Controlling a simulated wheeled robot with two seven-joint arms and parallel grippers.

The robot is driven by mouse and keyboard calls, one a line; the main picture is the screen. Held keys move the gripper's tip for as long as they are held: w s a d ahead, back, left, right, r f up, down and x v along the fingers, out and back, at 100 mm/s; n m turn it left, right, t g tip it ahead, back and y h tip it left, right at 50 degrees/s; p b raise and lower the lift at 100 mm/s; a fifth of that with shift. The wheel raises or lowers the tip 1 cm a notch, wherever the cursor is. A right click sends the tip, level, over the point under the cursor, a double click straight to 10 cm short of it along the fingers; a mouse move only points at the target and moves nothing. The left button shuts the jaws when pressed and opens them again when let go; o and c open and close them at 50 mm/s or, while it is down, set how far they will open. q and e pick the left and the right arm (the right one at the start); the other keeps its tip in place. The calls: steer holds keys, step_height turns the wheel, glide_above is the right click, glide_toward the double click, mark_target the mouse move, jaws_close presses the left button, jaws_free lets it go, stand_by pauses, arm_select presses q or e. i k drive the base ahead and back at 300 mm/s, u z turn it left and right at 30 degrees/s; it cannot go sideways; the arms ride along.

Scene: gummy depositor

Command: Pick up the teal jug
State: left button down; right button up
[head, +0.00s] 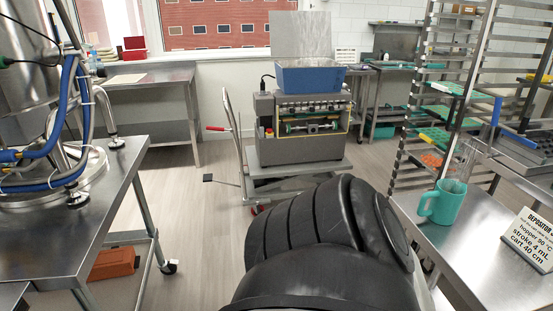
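The teal jug (447,203) stands upright near the left edge of the steel table (456,258) at the right. Its handle is on its left side, and wire tools stand up at or just behind its rim; I cannot tell whether they are inside it. A black ridged link of my own arm fills the bottom middle of the head view, left of the jug and apart from it in the picture. Neither of my grippers shows.
A printed sign (529,240) stands right of the jug. Behind is a tall rack (474,60) with green trays. A depositor with a blue hopper (309,77) sits on a cart (325,171) in the middle. A steel table (85,230) with hoses is at left.

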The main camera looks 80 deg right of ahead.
mark_target(445, 205)
steer(key=z, duration=2.6)
steer(key=i, duration=3.8)
steer(key=u, duration=4.7)
